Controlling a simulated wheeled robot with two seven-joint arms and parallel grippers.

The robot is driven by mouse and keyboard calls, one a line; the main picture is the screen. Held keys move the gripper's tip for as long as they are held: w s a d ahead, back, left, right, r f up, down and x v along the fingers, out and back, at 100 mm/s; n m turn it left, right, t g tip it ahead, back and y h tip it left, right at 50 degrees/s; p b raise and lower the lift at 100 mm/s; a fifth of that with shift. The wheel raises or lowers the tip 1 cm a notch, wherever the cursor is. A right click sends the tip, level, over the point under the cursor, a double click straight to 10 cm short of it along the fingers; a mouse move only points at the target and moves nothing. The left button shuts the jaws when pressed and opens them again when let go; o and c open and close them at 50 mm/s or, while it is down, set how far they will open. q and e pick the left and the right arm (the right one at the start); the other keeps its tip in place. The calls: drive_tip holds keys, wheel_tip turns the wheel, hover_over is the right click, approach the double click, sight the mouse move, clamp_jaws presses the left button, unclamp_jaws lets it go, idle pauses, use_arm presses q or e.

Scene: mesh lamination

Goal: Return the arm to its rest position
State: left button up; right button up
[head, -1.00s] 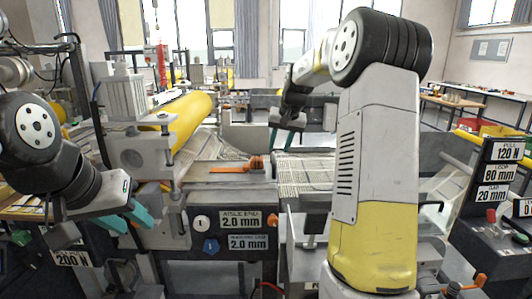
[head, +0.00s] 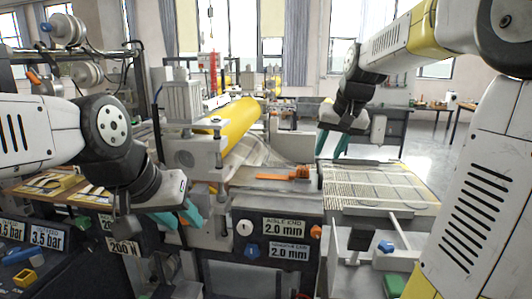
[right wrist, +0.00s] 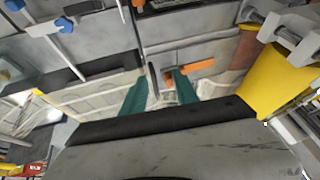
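My right gripper (head: 332,144) hangs at the end of the right arm, which reaches in from the upper right of the head view. Its teal fingers point down above the far side of the mesh-covered bed. In the right wrist view its two fingers (right wrist: 160,93) stand apart with nothing between them. My left gripper (head: 180,217) is at the lower left, in front of the laminating machine. Its teal fingers appear apart and empty, pointing down and right.
A yellow roller (head: 235,118) lies on the machine at the centre. The mesh-covered bed (head: 385,185) extends right. Roller spools (head: 75,45) stand upper left. Open floor shows at the right back.

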drive_tip(key=s+a+f+n, duration=0.1)
drive_tip(key=s+a+f, duration=0.1)
drive_tip(key=s, duration=0.9)
drive_tip(key=s+a+f+n, duration=0.1)
drive_tip(key=s+a+f, duration=0.1)
drive_tip(key=s, duration=0.9)
drive_tip(key=shift+a+f+t+y, duration=0.3)
drive_tip(key=shift+f+t+y, duration=0.1)
drive_tip(key=shift+f, duration=0.45)
